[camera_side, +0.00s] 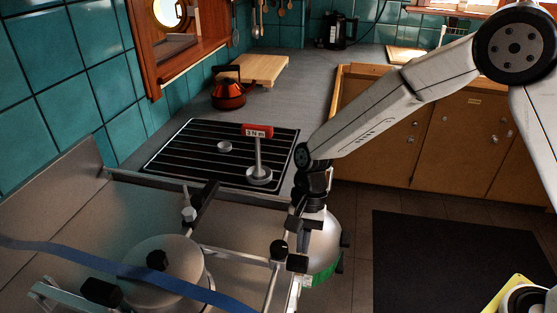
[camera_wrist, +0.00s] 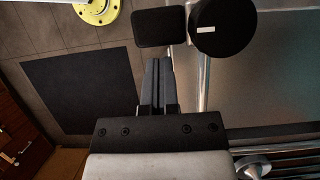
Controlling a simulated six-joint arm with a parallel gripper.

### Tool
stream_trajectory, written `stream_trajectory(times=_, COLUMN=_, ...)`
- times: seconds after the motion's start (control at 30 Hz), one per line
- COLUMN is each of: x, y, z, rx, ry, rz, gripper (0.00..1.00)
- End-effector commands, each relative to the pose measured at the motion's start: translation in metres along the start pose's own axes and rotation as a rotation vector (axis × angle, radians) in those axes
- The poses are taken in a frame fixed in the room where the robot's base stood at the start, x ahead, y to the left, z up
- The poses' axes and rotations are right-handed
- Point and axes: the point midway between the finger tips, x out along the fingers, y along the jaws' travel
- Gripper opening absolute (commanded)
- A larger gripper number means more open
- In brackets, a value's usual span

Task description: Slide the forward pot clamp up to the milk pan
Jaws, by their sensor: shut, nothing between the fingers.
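The milk pan appears to be the round steel vessel (camera_side: 172,262) with a black knob on top, at the lower left of the side view. A clamp bar (camera_side: 272,282) with a black round knob (camera_side: 279,249) and a black block (camera_side: 297,263) stands to its right, apart from it. I take it for the forward clamp. The knob (camera_wrist: 222,28) and block (camera_wrist: 160,27) also show at the top of the wrist view. My gripper (camera_wrist: 155,62) is shut and empty, its tips just below the block there; contact cannot be told. Its fingertips are unclear in the side view.
A blue strap (camera_side: 60,251) crosses in front of the pan. Another fitting (camera_side: 190,214) sits on the stove behind it. A black ribbed grate (camera_side: 190,150) with a red-labelled weight (camera_side: 258,155) lies behind the stove. A dark mat (camera_side: 450,260) lies on the floor to the right.

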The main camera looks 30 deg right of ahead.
Motion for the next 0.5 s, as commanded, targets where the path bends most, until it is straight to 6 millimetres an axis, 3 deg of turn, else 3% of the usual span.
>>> stream_trajectory(times=0.5, x=0.0029, y=0.0002, z=0.0075, rx=0.000, ry=-0.001, rz=0.000, gripper=0.00)
